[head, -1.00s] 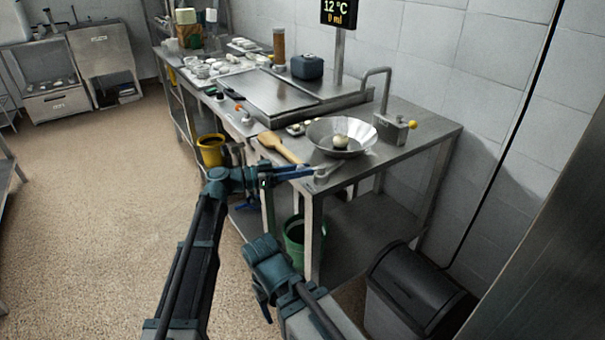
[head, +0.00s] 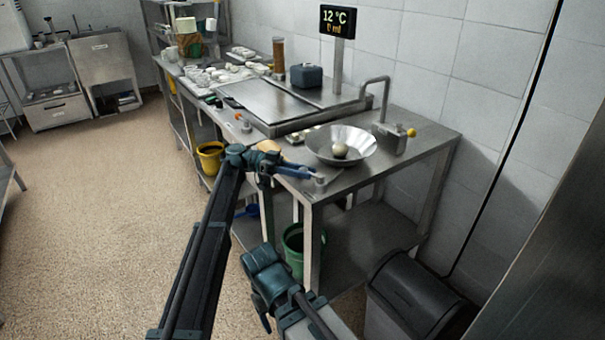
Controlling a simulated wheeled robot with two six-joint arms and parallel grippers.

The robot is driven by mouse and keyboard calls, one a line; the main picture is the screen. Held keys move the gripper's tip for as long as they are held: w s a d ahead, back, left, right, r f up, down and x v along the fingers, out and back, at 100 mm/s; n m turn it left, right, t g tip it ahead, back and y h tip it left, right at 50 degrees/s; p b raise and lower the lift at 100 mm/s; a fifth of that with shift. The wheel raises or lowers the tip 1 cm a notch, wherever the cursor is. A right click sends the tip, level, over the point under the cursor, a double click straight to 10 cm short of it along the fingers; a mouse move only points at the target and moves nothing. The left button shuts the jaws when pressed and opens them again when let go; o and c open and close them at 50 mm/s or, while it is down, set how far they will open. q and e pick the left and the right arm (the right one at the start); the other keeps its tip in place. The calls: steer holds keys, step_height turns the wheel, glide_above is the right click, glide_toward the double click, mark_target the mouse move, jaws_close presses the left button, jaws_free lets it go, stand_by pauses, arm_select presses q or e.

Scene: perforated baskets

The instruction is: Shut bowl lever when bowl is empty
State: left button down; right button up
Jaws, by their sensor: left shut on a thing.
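The metal bowl (head: 362,152) sits near the front right corner of the steel table, with a pale round ball (head: 340,151) in it. The small grey lever (head: 319,182) is at the table's front corner, just in front of the bowl. My left gripper (head: 307,174) reaches in from the left and is shut on the lever, its blue fingers hiding part of it. My right arm (head: 265,272) shows low in the middle, away from the table; its jaws are not clear. The display (head: 338,21) above the table reads 12 °C and what looks like 0 ml.
A bent tap (head: 388,130) with a yellow knob stands behind the bowl. A dark bin (head: 415,290) stands at right.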

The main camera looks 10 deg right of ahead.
arm_select(q)
steer(key=shift+d, duration=0.1)
stand_by(0.4)
steer(key=c, duration=0.5)
jaws_free()
steer(key=shift+c, duration=0.2)
steer(key=shift+w, duration=0.1)
